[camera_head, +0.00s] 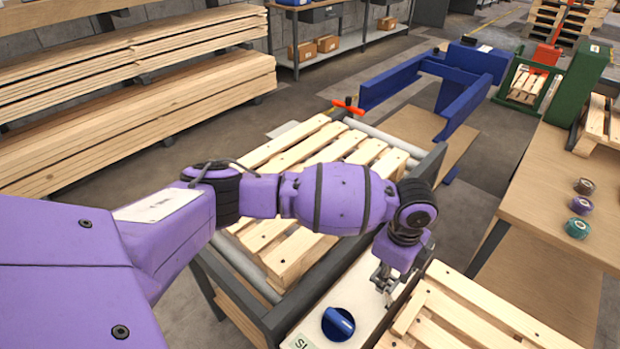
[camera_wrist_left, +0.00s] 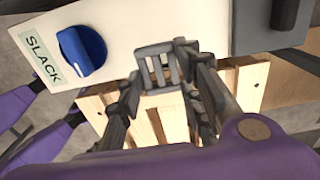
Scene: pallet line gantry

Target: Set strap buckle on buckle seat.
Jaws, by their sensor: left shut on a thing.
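My left gripper (camera_head: 385,282) points down by the white control panel (camera_head: 364,290), at the edge of a slatted wooden pallet. The left wrist view shows its two dark fingers (camera_wrist_left: 158,84) shut on a grey slotted strap buckle (camera_wrist_left: 157,66). The buckle is at the fingertips, over the panel's edge and the pallet slats; I cannot tell whether it touches anything below. In the head view the buckle is too small to make out clearly. I cannot identify the buckle seat in either view. My right gripper is not in view.
A blue knob (camera_head: 338,324) stands on the panel beside a "SLACK" label (camera_wrist_left: 43,58). A wooden pallet (camera_head: 450,318) lies right of the panel, and another (camera_head: 290,250) lies on the roller conveyor. A wooden bench (camera_head: 560,190) at the right holds several tape rolls (camera_head: 581,205).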

